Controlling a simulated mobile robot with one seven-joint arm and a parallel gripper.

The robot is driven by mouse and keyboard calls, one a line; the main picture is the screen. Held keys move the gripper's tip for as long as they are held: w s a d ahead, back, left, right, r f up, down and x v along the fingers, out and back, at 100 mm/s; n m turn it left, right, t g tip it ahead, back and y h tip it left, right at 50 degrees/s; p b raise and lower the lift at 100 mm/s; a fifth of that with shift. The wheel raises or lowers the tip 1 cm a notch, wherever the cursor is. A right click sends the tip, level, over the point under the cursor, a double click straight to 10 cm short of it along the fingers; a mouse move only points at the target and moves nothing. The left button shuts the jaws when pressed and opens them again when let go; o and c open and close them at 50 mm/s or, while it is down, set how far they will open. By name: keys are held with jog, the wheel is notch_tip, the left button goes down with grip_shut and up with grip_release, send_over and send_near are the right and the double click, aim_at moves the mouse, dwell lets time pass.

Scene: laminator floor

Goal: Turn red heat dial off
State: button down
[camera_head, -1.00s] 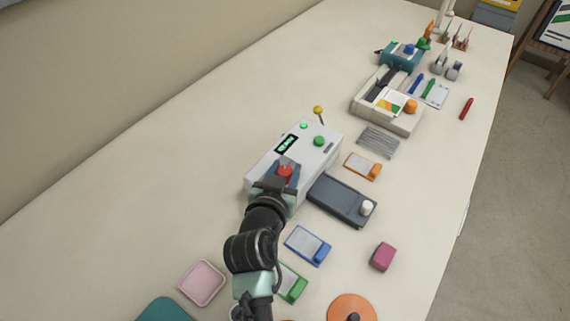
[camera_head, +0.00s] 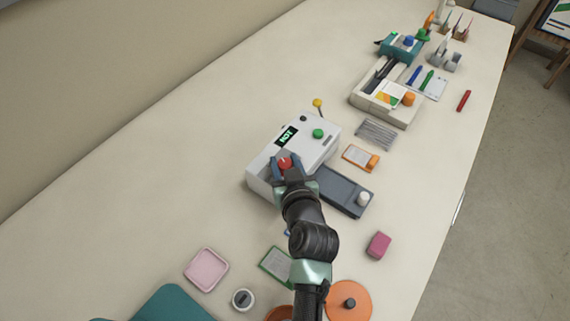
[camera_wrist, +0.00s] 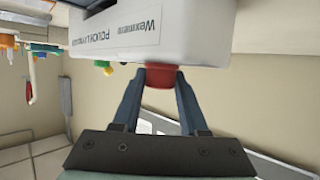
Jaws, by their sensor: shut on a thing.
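The white laminator (camera_head: 312,143) stands on the table, with a dark display reading "HOT" in green. Its red heat dial (camera_head: 285,163) is on the near left part of its top. My gripper (camera_head: 286,169) is shut on the red heat dial, one finger on each side. In the wrist view the red dial (camera_wrist: 160,76) sits between the two blue-grey fingers (camera_wrist: 159,85), against the white body with printed lettering. The dial's pointer mark cannot be made out.
A green knob (camera_head: 318,133) and a yellow-tipped lever (camera_head: 318,103) are on the laminator's far side. A dark grey tray device (camera_head: 343,190) lies close to its right. A pink tray (camera_head: 207,269) and an orange disc (camera_head: 349,302) lie nearer. The table left of the laminator is clear.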

jog(key=shift+b, duration=0.3)
dwell(0.4)
jog(key=shift+c, duration=2.2)
grip_release()
jog(key=b+v, duration=0.1)
jog(key=v, duration=1.2)
jog(key=shift+d, duration=0.25)
jog(key=shift+w, duration=0.1)
